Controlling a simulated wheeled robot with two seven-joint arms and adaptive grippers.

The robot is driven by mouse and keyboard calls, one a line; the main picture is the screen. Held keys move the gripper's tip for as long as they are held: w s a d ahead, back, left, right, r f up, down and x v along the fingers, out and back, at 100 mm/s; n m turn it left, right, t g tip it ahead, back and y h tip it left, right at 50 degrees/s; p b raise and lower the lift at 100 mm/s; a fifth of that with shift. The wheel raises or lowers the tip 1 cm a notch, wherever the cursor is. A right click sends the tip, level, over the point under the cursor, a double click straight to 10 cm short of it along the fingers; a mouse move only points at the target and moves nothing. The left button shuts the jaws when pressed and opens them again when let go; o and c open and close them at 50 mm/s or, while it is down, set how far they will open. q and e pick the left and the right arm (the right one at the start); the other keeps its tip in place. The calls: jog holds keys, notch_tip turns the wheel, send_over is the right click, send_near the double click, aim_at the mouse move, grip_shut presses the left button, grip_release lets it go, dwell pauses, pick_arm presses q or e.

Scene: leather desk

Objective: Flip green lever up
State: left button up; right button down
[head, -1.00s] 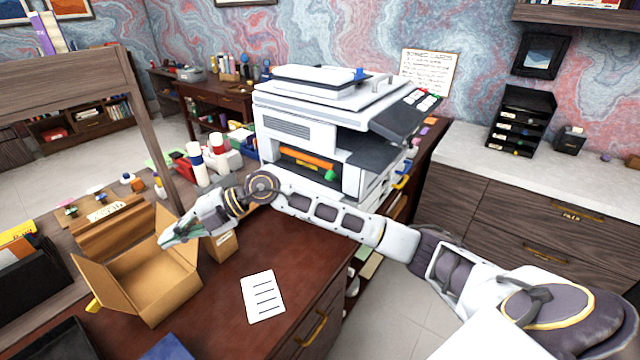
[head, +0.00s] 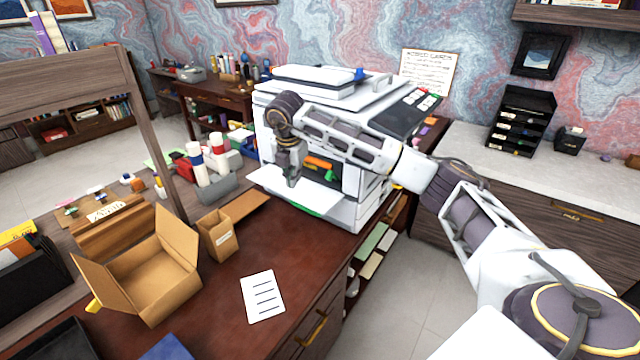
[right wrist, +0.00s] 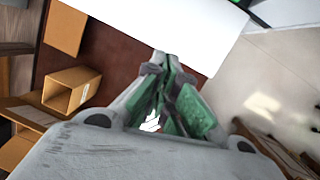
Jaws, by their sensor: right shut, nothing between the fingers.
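The white printer (head: 355,205) stands on the dark red-brown desk. My arm partly covers the opening, and I cannot tell the lever's tilt. My right gripper (head: 292,180) points down in front of the opening, left of the lever and apart from it. It hangs over the white front flap (head: 272,185). In the right wrist view the gripper (right wrist: 165,62) is shut and empty above the white flap (right wrist: 205,30). My left gripper is not in view.
An open cardboard box (head: 150,285) and a small upright carton (head: 218,238) stand left on the desk. A lined paper (head: 263,297) lies near the front edge. White bottles (head: 198,165) stand left of the printer. The desk's middle is clear.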

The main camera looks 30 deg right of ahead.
aim_at(332, 178)
jog(key=d+r+m+h, duration=0.2)
jog(key=d+r, duration=0.1)
jog(key=d, duration=0.3)
jog(key=shift+s+d+r+g, duration=0.15)
jog(key=shift+s+d+g, duration=0.1)
jog(key=shift+s+g, duration=0.15)
jog(key=p+x, duration=0.1)
jog(key=x, duration=0.7)
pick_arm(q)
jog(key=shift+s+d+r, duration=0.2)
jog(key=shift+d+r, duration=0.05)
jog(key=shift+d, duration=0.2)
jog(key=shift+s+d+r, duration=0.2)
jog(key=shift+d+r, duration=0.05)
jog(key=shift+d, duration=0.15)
pick_arm(e)
jog(key=shift+x, duration=1)
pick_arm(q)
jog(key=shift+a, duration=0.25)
pick_arm(e)
jog(key=shift+w, duration=0.1)
